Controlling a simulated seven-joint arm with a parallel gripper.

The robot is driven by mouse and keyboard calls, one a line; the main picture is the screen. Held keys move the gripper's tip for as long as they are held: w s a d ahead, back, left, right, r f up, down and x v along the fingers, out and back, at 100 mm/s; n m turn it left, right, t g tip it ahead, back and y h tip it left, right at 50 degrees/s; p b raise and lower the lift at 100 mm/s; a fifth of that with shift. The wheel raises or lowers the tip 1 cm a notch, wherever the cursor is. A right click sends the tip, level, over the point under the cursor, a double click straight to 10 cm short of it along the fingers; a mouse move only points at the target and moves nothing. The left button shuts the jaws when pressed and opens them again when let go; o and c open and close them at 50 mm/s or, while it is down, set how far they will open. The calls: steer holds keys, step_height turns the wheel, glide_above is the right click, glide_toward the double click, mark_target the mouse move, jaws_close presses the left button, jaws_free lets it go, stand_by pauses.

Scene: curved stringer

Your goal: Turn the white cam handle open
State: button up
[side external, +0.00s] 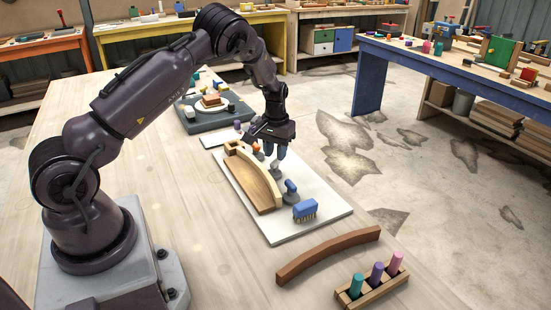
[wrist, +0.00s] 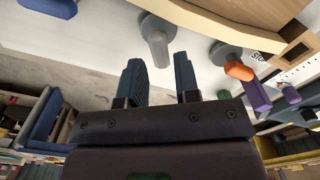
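The white cam handle (wrist: 158,48) is a pale grey-white lever on a round grey base in the wrist view. Its free end appears in line with the gap between my fingertips; I cannot tell the height difference. In the side view, the white handle (side external: 274,166) is small and partly hidden just below my fingers. My gripper (side external: 275,152) is above the white board (side external: 252,208), pointing down. The wrist view shows my gripper (wrist: 157,68) open with nothing clamped between its dark fingers. An orange handle (wrist: 239,70) and a blue handle (side external: 290,187) are on either side of the white one.
A curved wooden strip (side external: 262,180) and flat wood piece lie beside the handles on the board. A blue brush (side external: 305,210) is at the board's near end. A brown curved bar (side external: 328,255) and a rack of coloured pegs (side external: 372,284) are nearer the camera.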

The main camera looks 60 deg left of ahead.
mark_target(275, 168)
steer(key=shift+f, duration=1.3)
jaws_close()
steer(key=shift+n, duration=0.3)
steer(key=n, duration=1)
steer(key=shift+r+n, duration=0.1)
steer(key=shift+n, duration=0.3)
